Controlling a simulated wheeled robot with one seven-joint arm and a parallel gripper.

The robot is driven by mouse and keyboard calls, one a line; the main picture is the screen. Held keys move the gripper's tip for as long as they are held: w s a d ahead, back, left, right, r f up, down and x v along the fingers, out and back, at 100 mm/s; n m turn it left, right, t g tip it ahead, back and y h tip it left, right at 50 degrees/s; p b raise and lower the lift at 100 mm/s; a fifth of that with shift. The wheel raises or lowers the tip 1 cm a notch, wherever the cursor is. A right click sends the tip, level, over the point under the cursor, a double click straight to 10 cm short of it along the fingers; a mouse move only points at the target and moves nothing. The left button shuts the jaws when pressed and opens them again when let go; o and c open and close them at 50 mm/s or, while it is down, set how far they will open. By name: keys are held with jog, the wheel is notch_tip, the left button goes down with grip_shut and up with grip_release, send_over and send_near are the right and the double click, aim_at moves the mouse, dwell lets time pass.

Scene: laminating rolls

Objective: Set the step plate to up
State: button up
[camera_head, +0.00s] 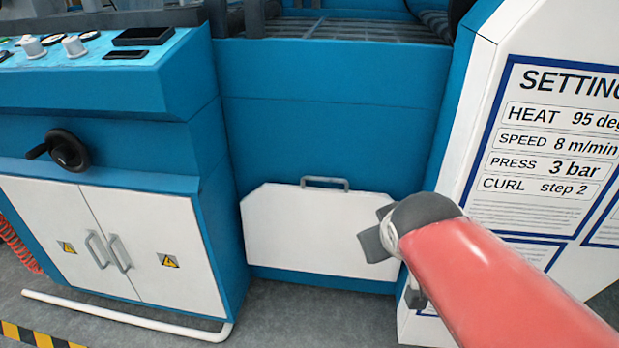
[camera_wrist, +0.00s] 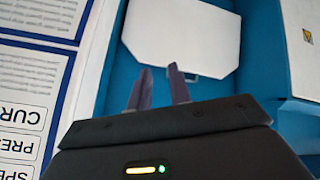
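The step plate (camera_head: 305,232) is a white panel with cut upper corners, standing upright against the blue machine front, low near the floor. A grey handle (camera_head: 325,183) sits at its top edge. In the wrist view, the plate (camera_wrist: 185,32) appears upside down, with the handle (camera_wrist: 186,76) at its lower edge. My gripper (camera_head: 374,244) is in front of the plate's right side, below handle height in the head view, and hides part of that side. In the wrist view, my gripper (camera_wrist: 159,68) has two dark fingers apart with nothing between them. The fingers are apart from the handle.
A white cabinet (camera_head: 110,240) with two doors and a handwheel (camera_head: 68,150) stands left. A white rail (camera_head: 125,318) runs along the floor before it. A white settings board (camera_head: 550,150) is close on the right. Clear floor (camera_head: 290,320) lies before the plate.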

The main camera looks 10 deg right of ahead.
jog(key=w+d+n+t+b, duration=0.3)
jog(key=w+n, duration=0.4)
jog(key=w, duration=0.8)
jog(key=n+t+y+b, duration=0.2)
jog(key=n+t+y, duration=0.1)
jog(key=n+y, duration=0.75)
send_near(324, 180)
jog(key=a+n+h, duration=0.1)
jog(key=h, duration=0.1)
jog(key=x, duration=0.8)
jog(key=shift+a+r, duration=0.1)
jog(key=shift+r, duration=0.25)
grip_shut()
jog(key=shift+b, duration=0.3)
